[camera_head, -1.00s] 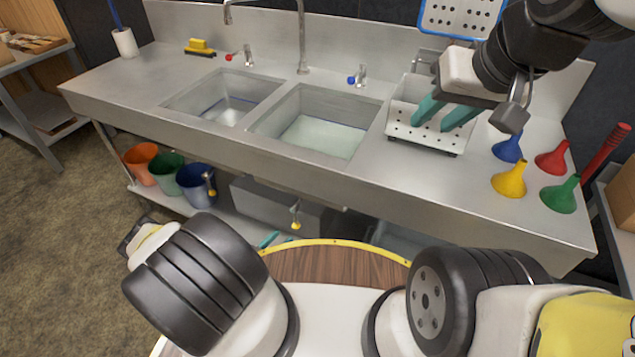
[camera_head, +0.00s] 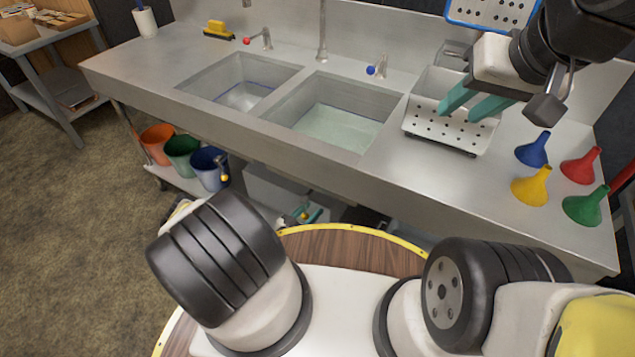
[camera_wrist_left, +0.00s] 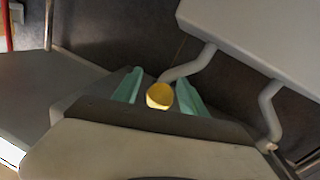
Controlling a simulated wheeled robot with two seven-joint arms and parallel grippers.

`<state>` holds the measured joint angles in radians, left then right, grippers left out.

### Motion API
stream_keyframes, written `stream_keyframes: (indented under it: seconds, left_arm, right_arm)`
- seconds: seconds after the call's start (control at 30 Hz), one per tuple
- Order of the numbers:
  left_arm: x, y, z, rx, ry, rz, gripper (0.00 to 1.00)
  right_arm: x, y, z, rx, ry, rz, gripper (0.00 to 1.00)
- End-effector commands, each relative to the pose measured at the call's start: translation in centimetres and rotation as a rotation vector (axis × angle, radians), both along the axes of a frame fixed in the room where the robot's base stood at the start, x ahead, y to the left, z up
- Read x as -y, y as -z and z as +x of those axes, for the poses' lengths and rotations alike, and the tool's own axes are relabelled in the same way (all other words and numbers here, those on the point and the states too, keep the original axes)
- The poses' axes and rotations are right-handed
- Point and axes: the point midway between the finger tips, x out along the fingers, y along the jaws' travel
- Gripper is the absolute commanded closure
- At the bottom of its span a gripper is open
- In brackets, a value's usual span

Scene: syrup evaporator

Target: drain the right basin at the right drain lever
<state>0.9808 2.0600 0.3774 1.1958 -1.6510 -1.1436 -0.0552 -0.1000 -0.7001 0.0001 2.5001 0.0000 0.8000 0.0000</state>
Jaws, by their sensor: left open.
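The right basin (camera_head: 335,122) holds pale liquid in the counter. The right drain lever, with its yellow knob (camera_head: 304,214), hangs under the counter's front. My left gripper (camera_head: 308,216) is low beneath the counter at this knob, mostly hidden behind my arm. In the left wrist view the yellow knob (camera_wrist_left: 159,96) on a bent grey rod appears between the two open teal fingers of the left gripper (camera_wrist_left: 160,88); contact cannot be told. My right gripper (camera_head: 457,110) is open and empty above the white perforated rack (camera_head: 437,124).
The left basin (camera_head: 240,82) is beside the right one. Another yellow-knobbed lever (camera_head: 224,177) hangs near orange, green and blue buckets (camera_head: 208,168) on the lower shelf. Several coloured funnels (camera_head: 530,185) stand on the counter's right end.

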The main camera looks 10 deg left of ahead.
Motion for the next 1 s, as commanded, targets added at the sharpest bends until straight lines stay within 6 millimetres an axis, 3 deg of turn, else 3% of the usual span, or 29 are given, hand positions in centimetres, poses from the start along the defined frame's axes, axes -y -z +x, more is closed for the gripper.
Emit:
stream_keyframes:
  seconds: [0.17,0.43,1.0]
  left_arm:
    - [0.02,0.01,0.00,0.000,0.000,0.000,0.50]
    - [0.01,0.01,-0.02,0.000,0.000,0.000,1.00]
    - [0.01,0.01,-0.05,0.000,0.001,0.000,1.00]
  right_arm:
    - [0.00,0.00,0.00,0.000,0.000,0.000,0.64]
    - [0.00,0.00,0.00,0.000,0.000,0.000,0.64]
    - [0.00,0.00,0.00,0.000,0.000,0.000,0.64]
